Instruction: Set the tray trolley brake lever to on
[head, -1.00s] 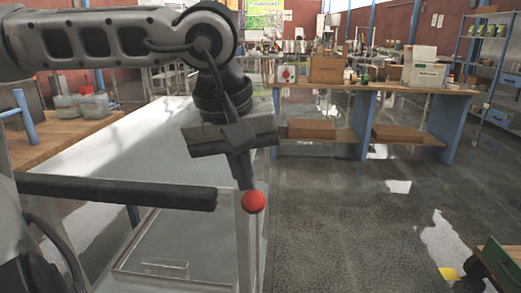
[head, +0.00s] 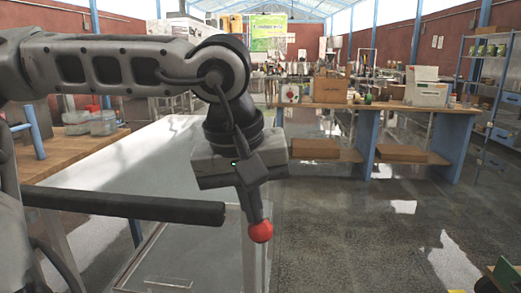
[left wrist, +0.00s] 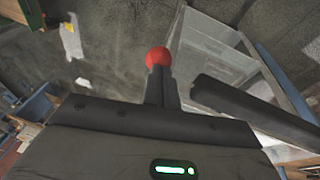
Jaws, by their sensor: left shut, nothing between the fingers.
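The tray trolley (head: 170,245) shows at the lower left in the head view as a pale, partly see-through frame with a dark handle bar (head: 140,207). A red ball-shaped knob (head: 260,232), which looks like the end of the brake lever, is just right of the bar. My left gripper (head: 256,216) points down, shut and empty, its fingertips at the knob and seemingly touching it. In the left wrist view the knob (left wrist: 158,57) sits at the tips of the shut fingers (left wrist: 161,72). The lever's shaft is hidden. My right gripper is not in view.
A wooden bench (head: 85,150) with jars stands at the left. A workbench with boxes (head: 390,108) and blue legs stands at the back, with a blue shelf rack (head: 490,90) at the far right. The floor (head: 370,235) right of the trolley is mostly clear.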

